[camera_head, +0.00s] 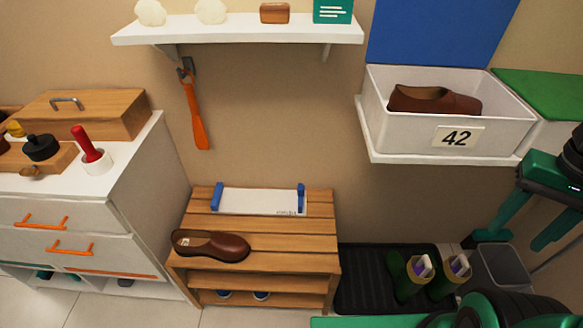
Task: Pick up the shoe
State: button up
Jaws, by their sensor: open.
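A brown slip-on shoe (211,245) lies on the slatted top of a low wooden bench (280,262), toward its left front, with its toe pointing right. A similar brown shoe (434,99) sits in a white box (390,127) labelled 42, on a wall shelf at the upper right; the box's front wall hides its lower part. My gripper (515,241) is at the right edge, its green fingers spread and pointing down to the left. It is open and empty, well apart from both shoes.
A white board with blue ends (262,202) lies at the bench's back. A black tray (362,285) with green boots (405,280) and a grey bin (502,265) stand to the right. A white drawer cabinet (112,228) stands left. An orange shoehorn (196,115) hangs above the bench.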

aim_at(226, 247)
jog(key=u, duration=1.8)
jog(key=k, duration=1.15)
jog(key=u, duration=0.65)
jog(key=i, duration=1.45)
jog(key=z, duration=1.15)
jog(key=i, duration=0.9)
jog(key=z, duration=0.6)
